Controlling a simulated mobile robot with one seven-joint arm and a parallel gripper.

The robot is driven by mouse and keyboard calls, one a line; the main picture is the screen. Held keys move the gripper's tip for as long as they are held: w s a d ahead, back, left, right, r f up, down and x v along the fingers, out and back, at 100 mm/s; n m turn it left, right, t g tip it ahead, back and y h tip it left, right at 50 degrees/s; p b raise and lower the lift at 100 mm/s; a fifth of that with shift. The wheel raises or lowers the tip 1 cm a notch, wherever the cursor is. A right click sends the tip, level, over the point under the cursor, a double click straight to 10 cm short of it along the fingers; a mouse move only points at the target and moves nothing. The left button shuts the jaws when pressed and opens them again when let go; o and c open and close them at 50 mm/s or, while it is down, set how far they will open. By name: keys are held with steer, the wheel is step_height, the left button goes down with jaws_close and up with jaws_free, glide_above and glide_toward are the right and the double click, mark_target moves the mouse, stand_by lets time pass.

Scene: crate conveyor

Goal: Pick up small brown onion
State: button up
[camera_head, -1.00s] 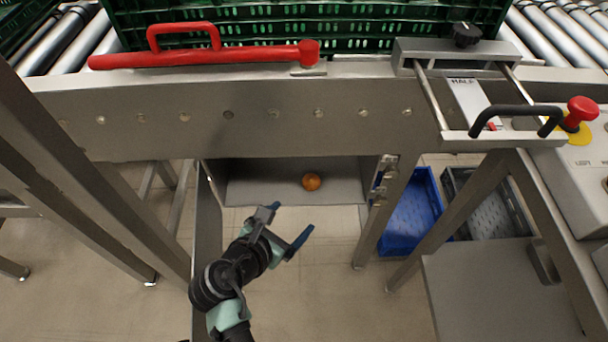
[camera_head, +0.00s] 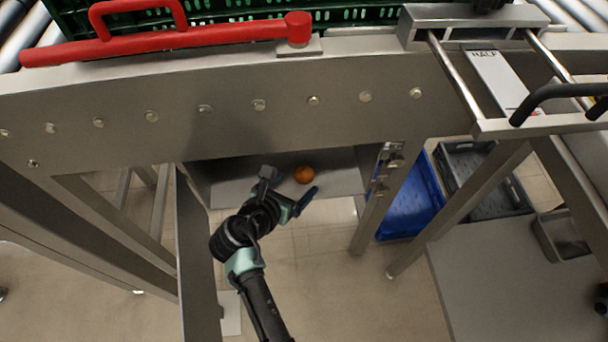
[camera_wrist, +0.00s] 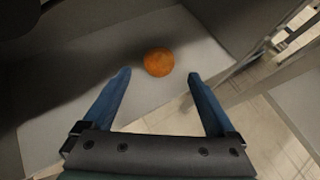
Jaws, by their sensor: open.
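The small onion (camera_head: 304,174) looks round and orange-brown. It lies on a grey shelf (camera_head: 345,181) under the conveyor frame. In the wrist view the onion (camera_wrist: 159,62) sits just beyond the fingertips, roughly midway between them. My gripper (camera_head: 291,180) is open and empty, with its blue fingers spread on either side of the line to the onion. In the wrist view both fingers of my gripper (camera_wrist: 158,76) show clearly and neither touches the onion.
The steel conveyor beam (camera_head: 230,110) runs above the shelf. A steel leg (camera_head: 378,200) stands right of the shelf, and a side panel (camera_head: 196,250) stands left. A blue crate (camera_head: 412,205) and a grey crate (camera_head: 484,185) sit at right. A red handle (camera_head: 170,38) lies on top.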

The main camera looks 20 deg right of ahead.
mark_target(301, 177)
steer(key=b+x, duration=0.2)
steer(key=x, duration=0.3)
steer(key=shift+r, duration=0.1)
steer(key=shift+a, duration=0.1)
jaws_close()
steer(key=shift+r, duration=0.1)
